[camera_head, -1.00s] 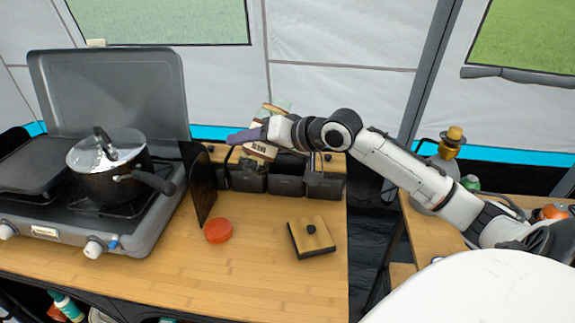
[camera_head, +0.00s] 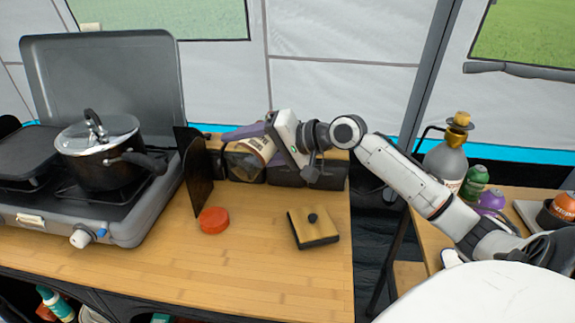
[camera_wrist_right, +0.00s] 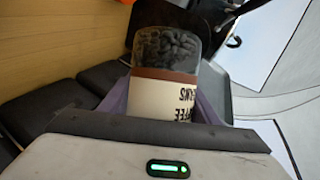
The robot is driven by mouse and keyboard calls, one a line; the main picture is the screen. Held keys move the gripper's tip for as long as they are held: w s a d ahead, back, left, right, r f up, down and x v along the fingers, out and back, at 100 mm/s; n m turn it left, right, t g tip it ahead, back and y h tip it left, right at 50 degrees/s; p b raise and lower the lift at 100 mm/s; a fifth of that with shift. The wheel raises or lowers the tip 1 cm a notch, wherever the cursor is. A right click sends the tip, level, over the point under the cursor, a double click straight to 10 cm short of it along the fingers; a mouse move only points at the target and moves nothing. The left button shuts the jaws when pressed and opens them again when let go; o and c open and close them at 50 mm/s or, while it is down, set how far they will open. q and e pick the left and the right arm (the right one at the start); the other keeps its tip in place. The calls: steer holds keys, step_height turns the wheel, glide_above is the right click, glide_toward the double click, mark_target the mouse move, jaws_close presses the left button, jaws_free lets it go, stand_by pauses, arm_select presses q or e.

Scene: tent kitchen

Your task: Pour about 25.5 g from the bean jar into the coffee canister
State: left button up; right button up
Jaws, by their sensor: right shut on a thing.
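The bean jar (camera_head: 255,149) has a cream and brown label and a clear end. It is in my right gripper (camera_head: 252,139), whose purple fingers are shut around it. The jar is tipped far over, its clear end down and left over the row of dark canisters. In the right wrist view the jar (camera_wrist_right: 163,97) shows dark beans gathered in its clear end. The coffee canister is not clearly told apart from the other dark canisters (camera_head: 287,172); the jar and gripper hide part of the row. Whether beans are falling cannot be seen. My left gripper is not in view.
A wooden square lid with a black knob (camera_head: 312,227) and an orange-red round lid (camera_head: 214,220) lie on the counter (camera_head: 180,265). A dark upright panel (camera_head: 195,172) separates the canisters from the stove with a pot (camera_head: 103,165).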

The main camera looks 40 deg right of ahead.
steer(key=shift+f+b, duration=0.6)
steer(key=shift+f, duration=0.15)
steer(key=shift+r+m+y+p, duration=0.4)
steer(key=shift+r+m+p, duration=0.15)
steer(key=shift+p, duration=0.3)
steer(key=shift+m, duration=0.25)
steer(key=shift+m+y+p, duration=0.4)
steer(key=shift+m+y, duration=0.1)
steer(key=shift+y, duration=0.1)
steer(key=shift+d+r+m+t+p, duration=0.1)
steer(key=shift+r+m+t+p, duration=0.25)
steer(key=shift+r+p, duration=0.2)
steer(key=shift+d+r+m+y+p, duration=0.1)
steer(key=shift+r+m+y+p, duration=0.25)
steer(key=shift+r+y, duration=0.1)
steer(key=shift+d+f, duration=0.1)
steer(key=shift+f, duration=0.05)
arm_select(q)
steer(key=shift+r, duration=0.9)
arm_select(e)
steer(key=shift+w+d+m, duration=0.1)
steer(key=shift+m, duration=0.3)
steer(key=shift+d+m+y, duration=0.1)
steer(key=shift+m+y, duration=0.2)
steer(key=shift+y, duration=0.15)
